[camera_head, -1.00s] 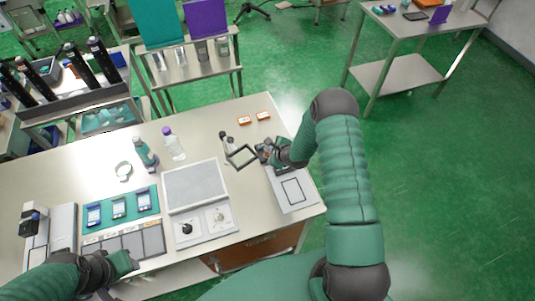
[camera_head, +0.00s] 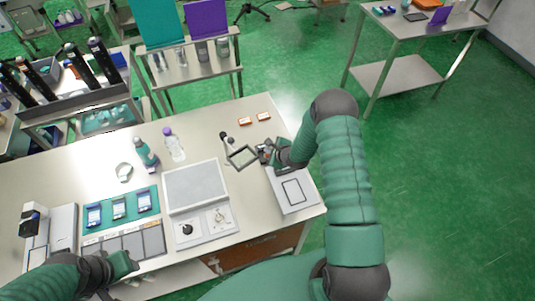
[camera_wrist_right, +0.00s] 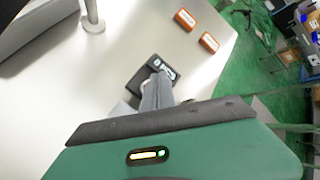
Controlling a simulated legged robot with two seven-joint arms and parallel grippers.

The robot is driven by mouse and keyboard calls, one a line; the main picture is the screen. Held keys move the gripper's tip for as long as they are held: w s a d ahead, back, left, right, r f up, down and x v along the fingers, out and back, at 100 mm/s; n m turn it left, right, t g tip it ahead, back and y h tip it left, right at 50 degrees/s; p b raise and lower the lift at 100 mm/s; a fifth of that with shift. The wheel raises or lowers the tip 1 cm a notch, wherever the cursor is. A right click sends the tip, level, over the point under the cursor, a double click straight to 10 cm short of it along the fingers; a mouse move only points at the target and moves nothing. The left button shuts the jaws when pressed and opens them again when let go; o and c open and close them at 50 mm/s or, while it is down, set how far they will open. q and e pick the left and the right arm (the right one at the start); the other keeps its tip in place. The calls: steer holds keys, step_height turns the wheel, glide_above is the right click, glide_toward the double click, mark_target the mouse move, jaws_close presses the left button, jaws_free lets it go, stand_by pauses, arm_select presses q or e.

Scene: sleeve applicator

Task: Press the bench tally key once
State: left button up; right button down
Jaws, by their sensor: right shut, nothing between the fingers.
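A small dark box with white markings on its face, which looks like the tally key (camera_wrist_right: 143,73), sits on the bench (camera_wrist_right: 120,45) in the right wrist view. My right gripper (camera_wrist_right: 157,80) is shut and empty, its fingertips over the box and covering part of it. I cannot tell whether they touch or press it. In the head view the right gripper (camera_head: 270,152) is at the bench's right part, and the key is hard to make out beside it. My left gripper (camera_head: 122,264) is low at the front left, far from the key; its jaws are unclear.
A framed magnifier (camera_head: 242,158) on a stand is just left of my right gripper. A grey pad with a black outline (camera_head: 292,191) lies in front of it. Two orange boxes (camera_head: 245,121) (camera_head: 264,117) lie behind. Bottles (camera_head: 174,146) and a panel with knobs (camera_head: 203,224) stand further left.

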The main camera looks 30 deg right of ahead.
steer(key=shift+f, duration=0.1)
stand_by(0.6)
steer(key=shift+f+b, duration=0.25)
steer(key=shift+b, duration=0.05)
steer(key=shift+s+f+b, duration=0.1)
steer(key=shift+f+b, duration=0.3)
steer(key=shift+f, duration=0.05)
stand_by(0.5)
steer(key=shift+r+p, duration=0.65)
steer(key=shift+r, duration=0.25)
step_height(320, 180, up, 5)
steer(key=p, duration=0.4)
steer(key=shift+r, duration=0.1)
